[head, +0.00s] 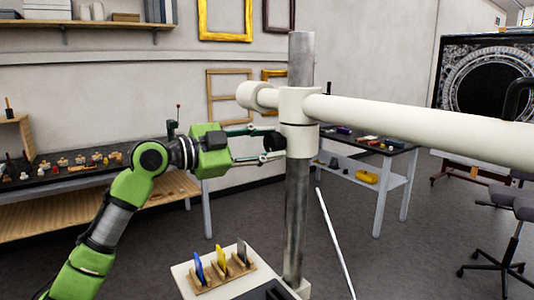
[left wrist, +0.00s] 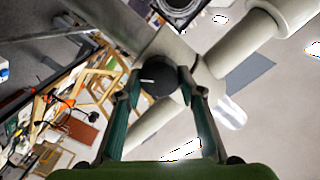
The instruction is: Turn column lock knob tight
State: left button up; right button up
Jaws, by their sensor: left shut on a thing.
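The column lock knob is a round black knob with a white mark (left wrist: 157,84), seen in the left wrist view between my left fingertips. In the head view, my left gripper (head: 268,145) reaches in from the left to the side of the white collar (head: 299,106) on the grey metal column (head: 295,220). The left fingers (left wrist: 160,88) are shut on the knob, one on each side. The knob's white mark lies about level in the wrist picture. In the head view the knob is hard to make out at the fingertips. My right gripper is not in view.
A thick white horizontal arm (head: 430,120) runs right from the collar. At the column's foot is a white base with a wooden rack (head: 222,273) of coloured plates. A side table (head: 375,150) stands behind, and a workbench (head: 75,180) with small items is at left.

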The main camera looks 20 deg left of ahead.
pick_arm(q)
jog(key=m+b, duration=0.1)
jog(key=m, duration=0.1)
jog(key=shift+f+m, duration=0.15)
jog(key=shift+m, duration=0.15)
jog(key=shift+m+y+b, duration=0.3)
jog(key=shift+m, duration=1.2)
jog(key=o, duration=1.1)
jog(key=v, duration=1.2)
jog(key=shift+s, duration=0.1)
